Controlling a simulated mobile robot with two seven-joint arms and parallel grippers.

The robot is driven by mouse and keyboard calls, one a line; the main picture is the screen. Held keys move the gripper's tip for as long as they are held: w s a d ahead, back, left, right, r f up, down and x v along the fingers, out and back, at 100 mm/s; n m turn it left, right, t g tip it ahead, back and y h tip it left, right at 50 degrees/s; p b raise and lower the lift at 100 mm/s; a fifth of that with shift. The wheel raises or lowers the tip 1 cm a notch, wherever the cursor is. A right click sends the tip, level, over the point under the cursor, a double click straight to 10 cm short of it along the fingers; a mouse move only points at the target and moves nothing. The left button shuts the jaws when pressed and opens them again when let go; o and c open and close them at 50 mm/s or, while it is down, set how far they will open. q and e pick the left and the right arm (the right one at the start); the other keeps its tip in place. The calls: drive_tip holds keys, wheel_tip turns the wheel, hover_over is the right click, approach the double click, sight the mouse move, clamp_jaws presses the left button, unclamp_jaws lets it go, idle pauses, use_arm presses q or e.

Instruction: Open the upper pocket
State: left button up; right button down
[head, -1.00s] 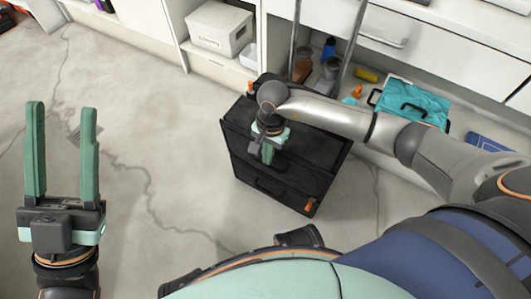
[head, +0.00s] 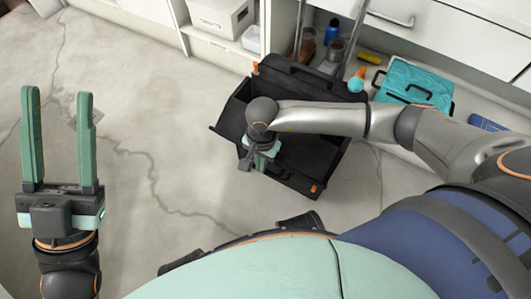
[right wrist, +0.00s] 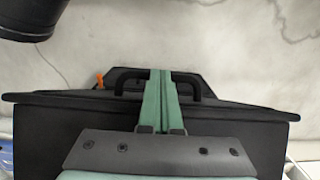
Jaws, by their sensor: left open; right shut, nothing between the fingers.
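The black case (head: 335,160) lies on the floor in the middle of the head view. Its upper part shows a dark open hollow, with a panel edge sticking out at the left and a raised rim at the far side. My right gripper (head: 258,160) is over the case's near left part, and my arm hides some of it. In the right wrist view its green fingers (right wrist: 160,90) are shut together, across a black handle (right wrist: 195,87) on the case; I cannot tell whether they touch it. My left gripper (head: 58,95) is open and empty, at the left, away from the case.
White cabinets (head: 450,40) line the back, with a white box (head: 220,12) on a low shelf. A teal case (head: 415,85) and a blue bottle (head: 332,30) stand at the right back. Cracked concrete floor (head: 150,150) is free at the left.

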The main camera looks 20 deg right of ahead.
use_arm(q)
drive_tip(key=shift+d+f, duration=0.1)
drive_tip(key=shift+f, duration=0.25)
use_arm(e)
drive_tip(key=shift+s+a+f, duration=0.4)
drive_tip(key=shift+a+f, duration=0.1)
drive_tip(key=shift+a, duration=0.05)
